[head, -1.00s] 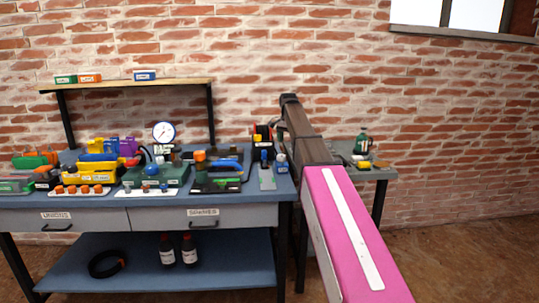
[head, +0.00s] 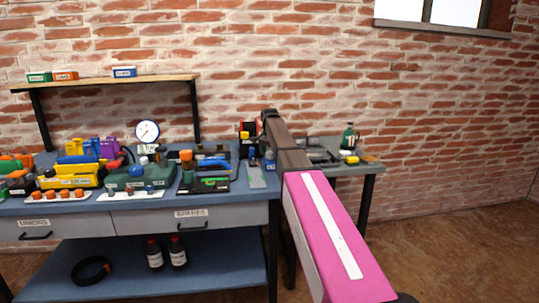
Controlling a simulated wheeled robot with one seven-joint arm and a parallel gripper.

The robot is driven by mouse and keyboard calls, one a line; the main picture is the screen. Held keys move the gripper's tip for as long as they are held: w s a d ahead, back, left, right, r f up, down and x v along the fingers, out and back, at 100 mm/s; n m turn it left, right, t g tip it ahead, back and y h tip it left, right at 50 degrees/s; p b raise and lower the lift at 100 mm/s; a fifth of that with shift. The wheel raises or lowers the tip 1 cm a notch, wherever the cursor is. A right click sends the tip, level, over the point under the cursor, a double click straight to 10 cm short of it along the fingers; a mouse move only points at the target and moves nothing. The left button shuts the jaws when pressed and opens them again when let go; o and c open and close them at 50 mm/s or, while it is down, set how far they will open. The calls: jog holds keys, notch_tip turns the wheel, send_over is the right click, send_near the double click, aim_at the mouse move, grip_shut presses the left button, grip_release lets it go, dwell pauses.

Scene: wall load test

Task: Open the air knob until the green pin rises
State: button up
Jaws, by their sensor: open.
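A round white gauge (head: 147,131) stands at the back of the blue workbench. In front of it is a green block (head: 136,181) with a blue round part (head: 137,171) on top. An orange-topped upright part (head: 186,158) stands to its right. I cannot tell which of these parts is the air knob, and I cannot make out a green pin. My pink and dark arm reaches from the bottom right toward the bench's right end. Its far part is small and dark, and I cannot make out my gripper there.
Yellow, blue and purple units (head: 70,175) crowd the bench's left side. A row of orange knobs (head: 60,195) is at the front edge. A grey side table (head: 350,168) with a green bottle (head: 349,137) is on the right. The floor at right is clear.

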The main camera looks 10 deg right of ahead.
jog(key=shift+f, duration=0.25)
jog(key=c, duration=0.9)
jog(key=shift+c, duration=0.2)
